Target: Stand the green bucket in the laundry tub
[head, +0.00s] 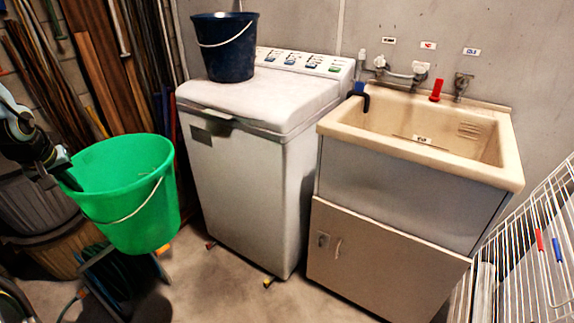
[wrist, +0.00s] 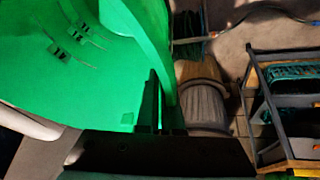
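The green bucket (head: 125,190), with a white wire handle, is upright at the left of the head view, level with the washing machine's front. My gripper (head: 68,178) is at its left rim. In the wrist view the dark fingers (wrist: 163,105) straddle the green wall (wrist: 85,50) and look closed on it. The bucket appears held above the floor; its contact with the stand below cannot be told. The cream laundry tub (head: 425,163) stands at the right on a cabinet, its visible basin empty. A dark hose end hangs over its left rim.
A white washing machine (head: 250,150) stands between bucket and tub, with a dark blue bucket (head: 226,48) on its lid. Taps (head: 400,72) rise behind the tub. A white wire rack (head: 535,250) is at right. A dark stand (head: 110,275) with hose is below the green bucket.

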